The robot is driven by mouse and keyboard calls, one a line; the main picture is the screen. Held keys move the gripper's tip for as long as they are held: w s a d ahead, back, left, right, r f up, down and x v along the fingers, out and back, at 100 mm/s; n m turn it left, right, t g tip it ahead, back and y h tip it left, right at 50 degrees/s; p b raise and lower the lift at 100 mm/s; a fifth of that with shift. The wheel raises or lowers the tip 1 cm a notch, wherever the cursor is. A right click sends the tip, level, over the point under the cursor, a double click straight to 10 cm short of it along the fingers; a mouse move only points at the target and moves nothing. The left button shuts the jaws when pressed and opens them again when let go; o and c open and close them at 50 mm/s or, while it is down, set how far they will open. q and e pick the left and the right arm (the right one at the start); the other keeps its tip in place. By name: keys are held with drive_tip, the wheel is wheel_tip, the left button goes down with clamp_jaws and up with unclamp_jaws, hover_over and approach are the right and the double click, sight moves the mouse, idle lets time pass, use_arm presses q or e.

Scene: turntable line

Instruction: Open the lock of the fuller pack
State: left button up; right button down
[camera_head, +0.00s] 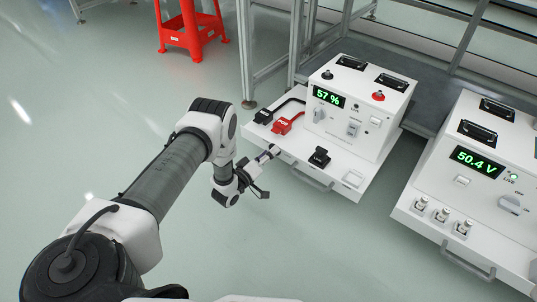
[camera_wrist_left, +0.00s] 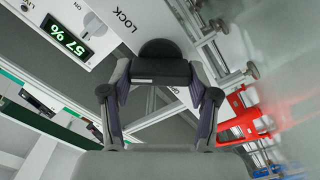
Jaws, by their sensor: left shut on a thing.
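One white pack (camera_head: 352,92) has a green display (camera_head: 328,97) reading 57 %. A second white pack (camera_head: 485,165) at the right has a display (camera_head: 478,161) reading 50.4 V. My left gripper (camera_head: 272,152) is at the front left edge of the 57 % pack's tray. In the left wrist view, my left gripper (camera_wrist_left: 160,100) is shut on a dark rounded knob (camera_wrist_left: 163,48) beside printed LOCK lettering (camera_wrist_left: 125,20). The 57 % display (camera_wrist_left: 66,35) shows there too. In the head view the knob cannot be made out. My right gripper is not in view.
On the 57 % pack's tray (camera_head: 335,178) lie a red plug (camera_head: 284,124), a black plug (camera_head: 263,116) and a black labelled block (camera_head: 319,157). A red stand (camera_head: 190,32) and metal framing (camera_head: 265,50) are behind. Open floor lies in front.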

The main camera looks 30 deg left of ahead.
use_arm(q)
drive_tip(key=n, duration=0.3)
drive_tip(key=shift+a+f+n+b, duration=0.1)
drive_tip(key=shift+n+b, duration=0.2)
drive_tip(key=n, duration=0.4)
drive_tip(key=shift+b, duration=0.4)
drive_tip(key=shift+n, duration=0.3)
drive_tip(key=o, duration=1.2)
drive_tip(key=shift+f, duration=0.1)
drive_tip(key=shift+c, duration=0.2)
drive_tip(key=shift+s, duration=0.15)
drive_tip(key=s, duration=1.1)
drive_tip(key=shift+s+a, duration=0.4)
drive_tip(key=shift+a, duration=0.05)
